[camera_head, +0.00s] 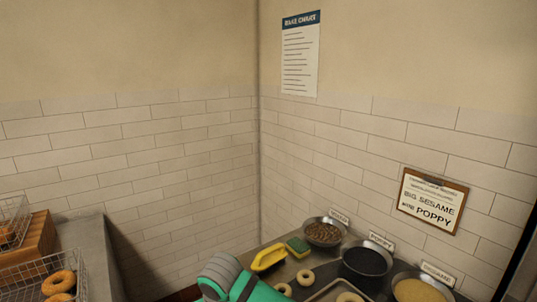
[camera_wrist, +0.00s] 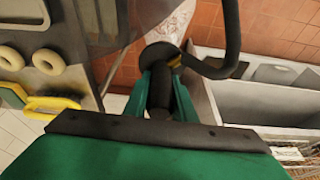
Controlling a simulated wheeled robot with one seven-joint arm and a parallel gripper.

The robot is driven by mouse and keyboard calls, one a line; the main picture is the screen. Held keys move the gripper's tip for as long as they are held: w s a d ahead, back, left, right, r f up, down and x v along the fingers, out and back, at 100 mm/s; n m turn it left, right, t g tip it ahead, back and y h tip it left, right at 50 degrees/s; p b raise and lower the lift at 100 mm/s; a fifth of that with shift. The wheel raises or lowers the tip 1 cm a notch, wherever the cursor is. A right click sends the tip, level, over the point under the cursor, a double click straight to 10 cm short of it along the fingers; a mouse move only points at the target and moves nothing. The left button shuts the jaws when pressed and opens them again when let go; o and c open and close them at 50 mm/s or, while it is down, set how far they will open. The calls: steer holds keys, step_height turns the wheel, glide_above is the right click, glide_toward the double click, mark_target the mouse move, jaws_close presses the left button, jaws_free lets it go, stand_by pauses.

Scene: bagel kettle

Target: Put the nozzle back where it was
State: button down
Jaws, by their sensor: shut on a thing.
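The nozzle (camera_wrist: 160,88) is a dark, thick piece with a round black end, seen in the wrist view. A black hose (camera_wrist: 232,40) curves up and away from it on the right. My gripper (camera_wrist: 162,80) has green fingers on either side of the nozzle and is shut on it. The nozzle is held over a gap with orange-brown floor tiles. In the head view only a teal part of my arm shows at the bottom; the nozzle and fingertips are out of view there. No holder for the nozzle can be made out.
A grey basin-like unit (camera_wrist: 250,95) lies right in the wrist view. The counter at left holds bagels (camera_wrist: 48,61), a tray (camera_wrist: 25,12) and a yellow-handled tool (camera_wrist: 50,104). In the head view, topping bowls (camera_head: 367,261) line the right wall; a wire basket (camera_head: 58,282) stands left.

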steer(key=s+d+f+m, duration=0.2)
steer(key=d+f, duration=0.3)
steer(key=f, duration=0.6)
steer(key=s+d+f+m+h, duration=0.1)
steer(key=d+f, duration=0.4)
steer(key=f, duration=0.6)
steer(key=s+d+f+m+h, duration=0.1)
steer(key=s+d+f+m, duration=0.3)
steer(key=f, duration=0.7)
steer(key=shift+s+d+f+t, duration=0.15)
steer(key=shift+d+f+t, duration=0.15)
steer(key=shift+d, duration=0.45)
steer(key=shift+s, duration=0.1)
